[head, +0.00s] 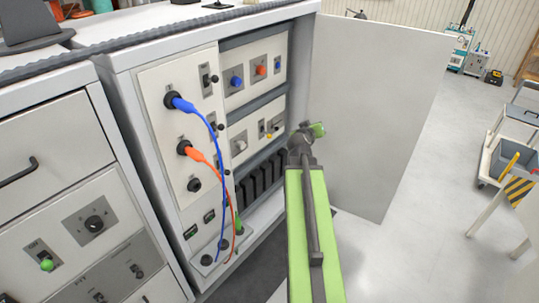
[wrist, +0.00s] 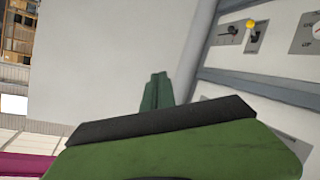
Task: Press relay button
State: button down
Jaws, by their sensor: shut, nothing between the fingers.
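The open cabinet's inner panels carry several controls; I cannot read which is labelled relay. In the head view a blue button (head: 236,81) and an orange button (head: 260,70) sit on the upper panel. Below them are a white knob (head: 239,146) and a yellow-tipped switch (head: 269,135). The wrist view shows a yellow-tipped switch (wrist: 250,23) at upper right. My gripper (head: 318,130) is shut and empty, in front of the cabinet's right side, apart from the controls. Its green finger (wrist: 155,92) points up in the wrist view.
The cabinet door (head: 375,110) stands open to the right of my arm. A blue cable (head: 212,125) and an orange cable (head: 212,165) hang from the left panel. A row of black modules (head: 262,180) lies low inside.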

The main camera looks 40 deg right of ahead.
jog(key=s+d+r+n+t, duration=0.2)
jog(key=s+d+r+n, duration=0.1)
jog(key=s+d, duration=0.5)
jog(key=s+d+r+n+t+h+b, duration=0.1)
jog(key=s+d+r+n+t, duration=0.2)
jog(key=s+d, duration=0.4)
jog(key=shift+s+d+r+h, duration=0.3)
jog(key=shift+s+d+r, duration=0.1)
jog(key=shift+s+r, duration=0.35)
jog(key=shift+w+r, duration=0.1)
